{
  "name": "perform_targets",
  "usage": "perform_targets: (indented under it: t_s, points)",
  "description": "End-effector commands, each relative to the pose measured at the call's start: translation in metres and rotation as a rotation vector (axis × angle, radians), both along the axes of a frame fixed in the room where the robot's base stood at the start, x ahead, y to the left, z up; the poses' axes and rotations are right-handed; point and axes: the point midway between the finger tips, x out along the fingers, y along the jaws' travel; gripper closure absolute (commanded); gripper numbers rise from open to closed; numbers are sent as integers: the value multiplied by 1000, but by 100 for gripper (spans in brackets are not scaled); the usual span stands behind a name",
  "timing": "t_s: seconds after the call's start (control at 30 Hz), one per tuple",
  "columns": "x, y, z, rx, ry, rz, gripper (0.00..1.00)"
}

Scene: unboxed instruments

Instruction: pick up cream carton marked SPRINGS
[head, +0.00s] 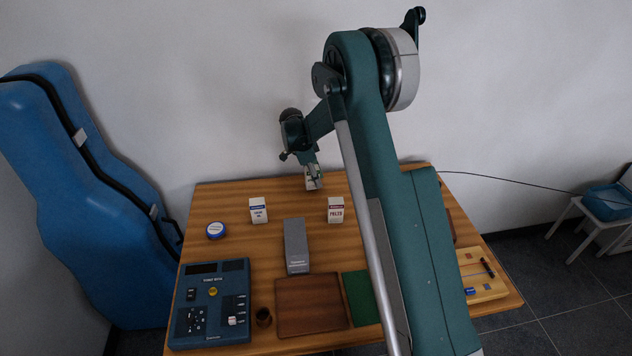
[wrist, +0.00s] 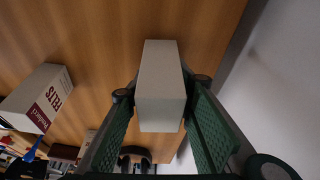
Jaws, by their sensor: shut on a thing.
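My gripper (head: 312,174) is at the far edge of the table, beyond the other cartons. It is shut on a pale cream carton (head: 314,184). In the wrist view the carton (wrist: 160,75) sits between the two green fingers of my gripper (wrist: 161,90), one on each side. The faces I see are plain; no marking on it can be read, so I cannot confirm SPRINGS. Whether it touches the table I cannot tell.
A red-banded carton that seems to read FELTS (head: 336,210) and a blue-banded carton (head: 258,210) stand nearer. A blue round tin (head: 215,230), a tall grey box (head: 297,246) and a control panel (head: 209,302) are nearby. The wall (head: 240,100) is close behind.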

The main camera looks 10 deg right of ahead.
Motion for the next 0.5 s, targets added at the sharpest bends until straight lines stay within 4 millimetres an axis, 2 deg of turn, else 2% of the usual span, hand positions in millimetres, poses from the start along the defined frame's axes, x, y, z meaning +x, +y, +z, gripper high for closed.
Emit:
perform_targets:
  t_s: [0.5]
  points:
    - [0, 0, 73, 0, 0, 0, 89]
